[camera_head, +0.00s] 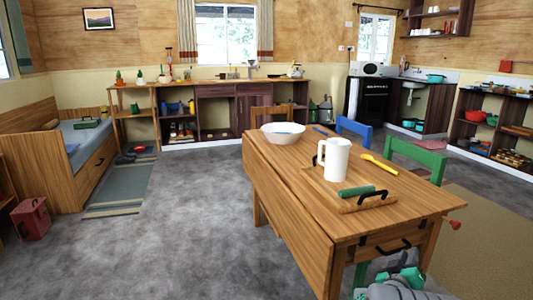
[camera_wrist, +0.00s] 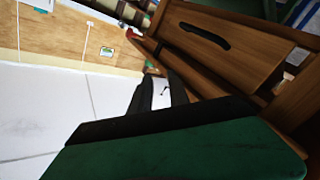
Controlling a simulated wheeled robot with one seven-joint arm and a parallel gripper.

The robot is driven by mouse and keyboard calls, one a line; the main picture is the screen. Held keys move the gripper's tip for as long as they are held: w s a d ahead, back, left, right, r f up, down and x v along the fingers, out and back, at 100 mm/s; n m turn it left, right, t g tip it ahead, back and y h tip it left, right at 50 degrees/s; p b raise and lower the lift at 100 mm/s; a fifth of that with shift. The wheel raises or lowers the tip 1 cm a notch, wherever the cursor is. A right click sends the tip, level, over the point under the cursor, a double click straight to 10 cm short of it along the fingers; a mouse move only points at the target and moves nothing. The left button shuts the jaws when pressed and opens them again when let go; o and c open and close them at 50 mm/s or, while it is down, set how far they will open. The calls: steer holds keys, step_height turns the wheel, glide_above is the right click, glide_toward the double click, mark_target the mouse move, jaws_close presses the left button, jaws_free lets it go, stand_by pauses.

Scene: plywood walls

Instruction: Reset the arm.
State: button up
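My arm shows as grey and teal-green links at the bottom right of the head view, folded low beside the near end of the wooden table (camera_head: 285,205). I cannot make out its fingertips there. In the wrist view a dark green block with a black edge fills the bottom. Beyond it a black and pale part, seemingly my gripper (camera_wrist: 163,94), points up past a wooden drawer front (camera_wrist: 235,45) with a black handle (camera_wrist: 205,37). The picture is tilted. I cannot tell the gap between the fingers or whether they hold anything.
Grey floor (camera_head: 190,215) at left is clear.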

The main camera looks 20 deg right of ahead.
steer(key=w+a+r+g+y+p, duration=0.1)
steer(key=w+a+r+y+p, duration=0.1)
steer(key=a+r+y+p, duration=0.55)
steer(key=w+a+r+g+y+p, duration=0.1)
steer(key=w+a+r+y+p, duration=0.1)
steer(key=a+r+p, duration=0.95)
steer(key=s+a+r+n+g+y+p, duration=0.1)
steer(key=s+a+r+p, duration=0.1)
steer(key=s+a, duration=0.3)
steer(key=s+a+r+n+g+y+p, duration=0.1)
steer(key=s+a, duration=0.4)
steer(key=a, duration=0.5)
steer(key=s+a+r+n+g+y+p, duration=0.1)
steer(key=s+a+r+g+y+p, duration=0.2)
steer(key=a, duration=0.5)
steer(key=shift+s+a+p, duration=0.35)
steer(key=shift+s+p, duration=0.1)
steer(key=shift+s, duration=0.45)
